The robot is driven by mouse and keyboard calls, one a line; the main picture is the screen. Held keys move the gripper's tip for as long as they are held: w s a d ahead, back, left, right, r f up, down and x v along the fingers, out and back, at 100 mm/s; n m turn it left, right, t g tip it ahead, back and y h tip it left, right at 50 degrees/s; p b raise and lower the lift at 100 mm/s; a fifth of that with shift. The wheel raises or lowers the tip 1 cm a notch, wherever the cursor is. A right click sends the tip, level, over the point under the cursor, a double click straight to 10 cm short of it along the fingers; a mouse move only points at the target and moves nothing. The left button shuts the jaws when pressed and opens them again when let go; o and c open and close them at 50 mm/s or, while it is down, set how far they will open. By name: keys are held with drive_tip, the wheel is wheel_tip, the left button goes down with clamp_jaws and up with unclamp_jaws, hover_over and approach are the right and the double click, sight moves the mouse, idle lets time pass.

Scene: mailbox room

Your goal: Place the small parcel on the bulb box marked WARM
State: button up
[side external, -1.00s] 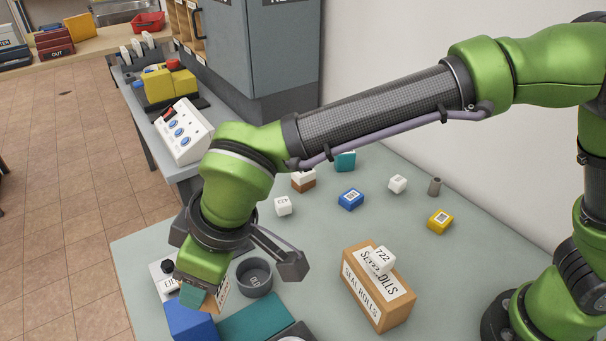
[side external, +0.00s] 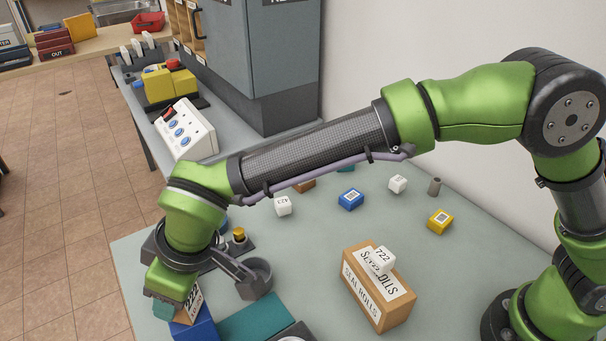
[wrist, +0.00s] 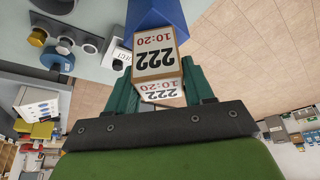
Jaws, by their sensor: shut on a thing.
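My gripper (side external: 167,303) is low at the table's front left, with teal fingers. It is shut on a small brown parcel (side external: 190,307) with a white label. In the wrist view the parcel (wrist: 157,56) reads 222 and 10:20 on two faces, between the fingers (wrist: 160,76). A blue box (side external: 200,328) is at or just under the parcel in the side view; it also shows beyond the parcel in the wrist view (wrist: 155,12). I cannot tell whether they touch. No WARM marking is legible, so I cannot tell which box bears it.
A SEAL ROLLS box (side external: 375,298) carries a white 722 cube (side external: 382,261). Small blue (side external: 351,199), yellow (side external: 440,221) and white (side external: 283,205) blocks stand farther back, with clear tabletop between.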

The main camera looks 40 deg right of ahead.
drive_tip(key=o, duration=1.1)
drive_tip(key=shift+f, duration=0.1)
drive_tip(key=shift+r, duration=0.25)
drive_tip(key=v, duration=1.1)
drive_tip(key=w+d+r+m, duration=0.1)
drive_tip(key=d+r+m, duration=0.1)
drive_tip(key=d, duration=0.5)
drive_tip(key=w+d+r+m, duration=0.1)
drive_tip(key=w+d+r, duration=0.1)
drive_tip(key=d, duration=0.4)
drive_tip(key=s+d+m+t, duration=0.25)
drive_tip(key=d+m, duration=0.25)
drive_tip(key=d, duration=1.2)
drive_tip(key=s+d+f+m+t+h, duration=0.1)
drive_tip(key=s+d+f+m, duration=0.3)
drive_tip(key=s+d, duration=0.4)
drive_tip(key=shift+d+f+m, duration=0.2)
drive_tip(key=shift+d+m, duration=0.3)
drive_tip(key=shift+d, duration=0.4)
drive_tip(key=shift+t, duration=0.25)
